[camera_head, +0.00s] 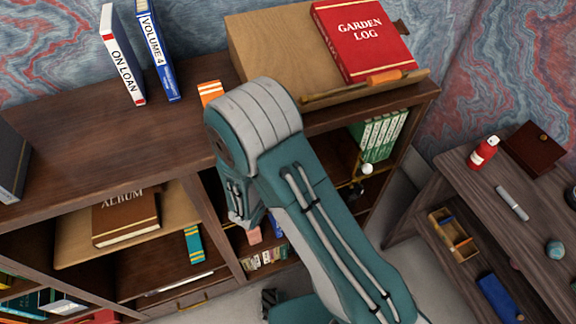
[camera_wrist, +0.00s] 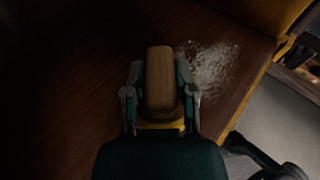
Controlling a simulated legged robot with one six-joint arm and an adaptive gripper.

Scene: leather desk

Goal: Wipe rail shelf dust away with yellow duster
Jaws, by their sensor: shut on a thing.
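In the wrist view my gripper (camera_wrist: 160,72) is shut on a duster, its fingers on both sides of a tan, block-shaped handle (camera_wrist: 160,85). A yellow strip of the duster (camera_wrist: 168,125) shows at the handle's near end. A pale, speckled dust patch (camera_wrist: 215,65) lies on a dark brown shelf board (camera_wrist: 235,105), just right of the duster's far end. Whether the duster touches the board, I cannot tell. A yellowish edge (camera_wrist: 290,18) runs along the upper right. In the head view my arm hides the gripper, the duster and the dust.
In the head view a bookcase (camera_head: 70,145) carries upright books (camera_head: 123,55) and a red Garden Log book (camera_head: 362,38) on a wooden box (camera_head: 265,45). An Album book (camera_head: 125,218) lies on a lower shelf. A side table (camera_head: 490,205) with several small things stands right.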

